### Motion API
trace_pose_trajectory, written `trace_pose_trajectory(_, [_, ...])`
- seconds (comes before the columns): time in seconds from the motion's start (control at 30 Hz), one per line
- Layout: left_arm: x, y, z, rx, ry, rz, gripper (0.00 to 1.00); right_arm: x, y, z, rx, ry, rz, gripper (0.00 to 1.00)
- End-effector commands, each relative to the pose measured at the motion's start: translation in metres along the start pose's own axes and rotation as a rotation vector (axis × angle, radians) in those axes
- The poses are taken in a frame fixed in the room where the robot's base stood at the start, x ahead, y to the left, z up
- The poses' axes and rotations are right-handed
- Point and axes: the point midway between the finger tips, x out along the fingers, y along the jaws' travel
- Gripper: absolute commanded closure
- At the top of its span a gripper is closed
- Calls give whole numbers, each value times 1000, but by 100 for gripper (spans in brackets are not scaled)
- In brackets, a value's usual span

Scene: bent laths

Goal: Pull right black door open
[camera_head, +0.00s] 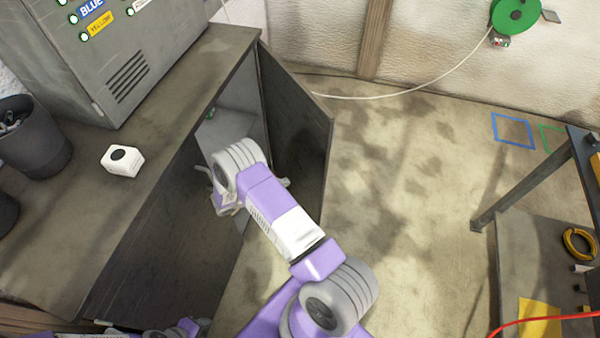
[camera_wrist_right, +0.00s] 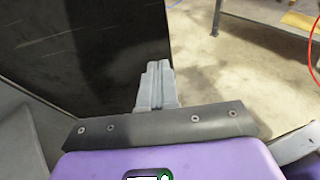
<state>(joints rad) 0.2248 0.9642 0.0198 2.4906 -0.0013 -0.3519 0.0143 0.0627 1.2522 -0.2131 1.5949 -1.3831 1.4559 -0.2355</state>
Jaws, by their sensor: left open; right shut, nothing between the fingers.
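The right black door (camera_head: 296,125) of the low cabinet stands swung out from the front, leaving an opening with a grey interior. My right arm reaches to this opening, and the wrist hides most of the right gripper in the head view. In the right wrist view my right gripper (camera_wrist_right: 157,85) is shut and empty, its fingers in front of a dark panel (camera_wrist_right: 85,45), which appears to be the door, near that panel's right edge. Whether they touch is unclear. My left gripper (camera_head: 200,326) shows only partly at the bottom edge, low by the cabinet front, open.
On the cabinet top (camera_head: 60,225) stand a grey control box (camera_head: 110,60), a small white box with a black round top (camera_head: 122,160) and a dark bin (camera_head: 32,140). Open floor (camera_head: 410,190) lies right of the door. A metal-framed table (camera_head: 525,180) stands at far right.

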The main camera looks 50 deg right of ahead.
Motion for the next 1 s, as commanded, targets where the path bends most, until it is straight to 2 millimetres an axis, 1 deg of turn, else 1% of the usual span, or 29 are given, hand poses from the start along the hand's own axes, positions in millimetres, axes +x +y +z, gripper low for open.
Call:
trace_pose_trajectory(0.17, [3, -1, 0, 0, 0, 0, 57, 29, -1, -1, 3, 1, -8, 100])
trace_pose_trajectory(0.4, [9, -3, 0, 0, 0, 0, 57, 82, -2, -2, 6, 2, -11, 100])
trace_pose_trajectory(0.5, [11, -4, 0, 0, 0, 0, 57, 101, -2, -2, 5, 3, -9, 100])
trace_pose_trajectory(0.6, [12, -4, 0, 0, 0, 0, 57, 116, -2, 5, 7, 3, -9, 100])
trace_pose_trajectory(0.7, [12, -5, 0, 0, 0, 0, 57, 126, -2, 8, 6, 3, -8, 100])
trace_pose_trajectory(0.8, [13, -5, 0, 0, 0, 0, 57, 132, -2, 10, 6, 3, -8, 100])
trace_pose_trajectory(1.0, [13, -5, 0, 0, 0, 0, 57, 135, -2, 11, 5, 3, -6, 100])
